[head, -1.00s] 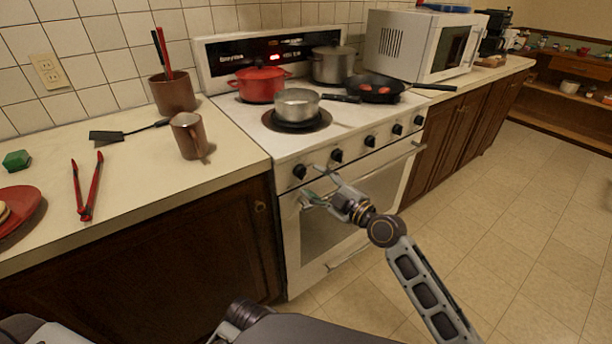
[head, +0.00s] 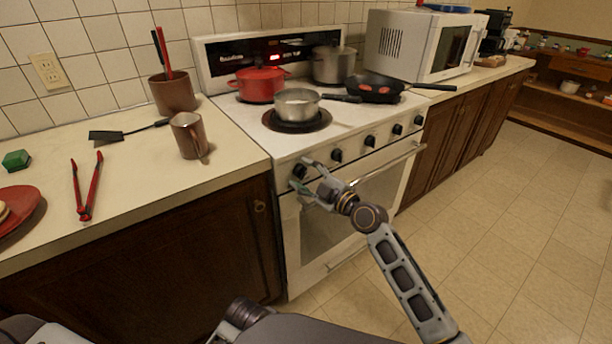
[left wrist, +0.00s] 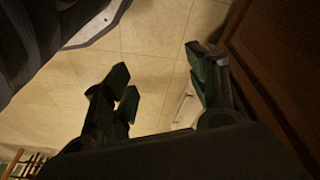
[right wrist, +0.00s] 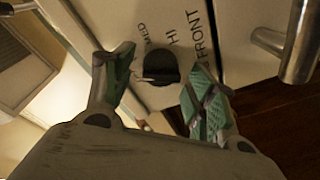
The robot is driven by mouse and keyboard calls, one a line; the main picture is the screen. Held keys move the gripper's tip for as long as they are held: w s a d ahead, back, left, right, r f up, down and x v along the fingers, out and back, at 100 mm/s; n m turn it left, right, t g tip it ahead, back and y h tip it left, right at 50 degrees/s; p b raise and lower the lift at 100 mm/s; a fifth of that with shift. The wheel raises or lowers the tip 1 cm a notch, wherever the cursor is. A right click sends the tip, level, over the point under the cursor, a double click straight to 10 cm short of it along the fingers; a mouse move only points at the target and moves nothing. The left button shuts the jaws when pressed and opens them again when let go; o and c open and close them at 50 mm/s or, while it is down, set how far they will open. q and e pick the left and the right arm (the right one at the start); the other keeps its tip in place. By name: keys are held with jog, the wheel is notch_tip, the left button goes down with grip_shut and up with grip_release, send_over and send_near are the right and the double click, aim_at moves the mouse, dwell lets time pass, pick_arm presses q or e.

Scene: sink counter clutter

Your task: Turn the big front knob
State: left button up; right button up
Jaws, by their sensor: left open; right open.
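A row of several black knobs runs along the white stove's front panel. The leftmost knob (head: 299,171) is at my right gripper (head: 301,174). In the right wrist view this black knob (right wrist: 160,66), with "FRONT", "HI" and "MED" printed around it, lies between the open fingers (right wrist: 158,75). A gap shows on both sides, and I cannot tell whether a finger touches it. My left gripper (left wrist: 158,70) is open and empty over the floor beside a dark wooden surface; the head view does not show its fingers.
A steel saucepan (head: 297,103) sits on the front burner, with a red pot (head: 262,84), a grey pot (head: 333,64) and a black pan (head: 376,88) around it. The oven handle (head: 385,166) runs below the knobs. The floor to the right is clear.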

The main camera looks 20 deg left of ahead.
jog(key=shift+c, duration=0.5)
jog(key=c, duration=0.9)
